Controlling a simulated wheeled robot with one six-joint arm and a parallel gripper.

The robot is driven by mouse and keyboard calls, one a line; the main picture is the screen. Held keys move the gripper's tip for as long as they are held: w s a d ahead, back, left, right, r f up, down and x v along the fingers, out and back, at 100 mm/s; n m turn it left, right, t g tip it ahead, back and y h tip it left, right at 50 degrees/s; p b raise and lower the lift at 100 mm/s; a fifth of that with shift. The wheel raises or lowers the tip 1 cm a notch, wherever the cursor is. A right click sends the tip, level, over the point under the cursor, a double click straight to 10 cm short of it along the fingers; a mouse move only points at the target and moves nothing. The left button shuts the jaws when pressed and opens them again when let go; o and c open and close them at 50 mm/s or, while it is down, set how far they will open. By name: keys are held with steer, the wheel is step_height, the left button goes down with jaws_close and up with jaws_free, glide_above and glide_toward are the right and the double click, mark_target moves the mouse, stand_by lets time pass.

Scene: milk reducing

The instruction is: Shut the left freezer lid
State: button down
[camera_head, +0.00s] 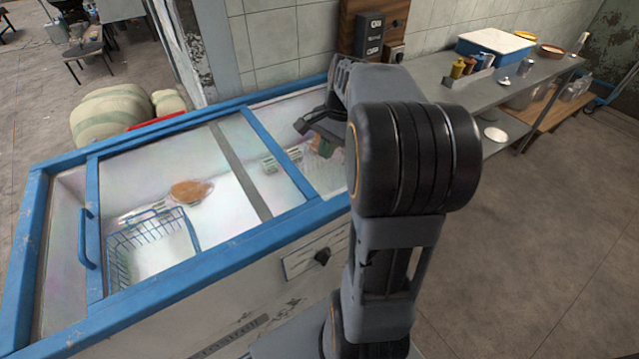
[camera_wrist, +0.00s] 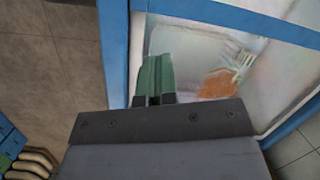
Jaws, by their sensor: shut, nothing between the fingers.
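The chest freezer (camera_head: 190,262) has a blue frame and glass sliding lids. The left freezer lid (camera_head: 92,190) is a blue-framed pane with a blue handle (camera_head: 84,240) at its left end. Its left edge stands apart from the freezer's left rim, with an uncovered strip between. My gripper (camera_head: 303,127) is shut and empty over the right part of the freezer, away from the handle. In the wrist view, its fingertips (camera_wrist: 154,99) point toward a green item (camera_wrist: 155,73) beside the blue rim (camera_wrist: 114,45). The handle is not visible there.
A wire basket (camera_head: 150,238) and an orange-brown item (camera_head: 190,191) show through the glass. Stuffed sacks (camera_head: 115,112) stand behind the freezer. A counter (camera_head: 475,85) with a white-blue tray (camera_head: 496,47) stands at the right. The floor (camera_head: 540,220) right of my arm is clear.

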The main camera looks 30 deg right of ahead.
mark_target(317, 191)
steer(key=w+d+f+m+y, duration=0.1)
steer(key=d+f+m+y, duration=0.1)
steer(key=d+f+m, duration=0.3)
steer(key=shift+n, duration=0.5)
steer(key=x, duration=0.3)
steer(key=b+x, duration=0.1)
steer(key=x, duration=0.2)
steer(key=shift+d+f, duration=0.15)
steer(key=shift+d, duration=0.05)
steer(key=a, duration=0.2)
steer(key=shift+a+f, duration=0.25)
steer(key=shift+a, duration=0.85)
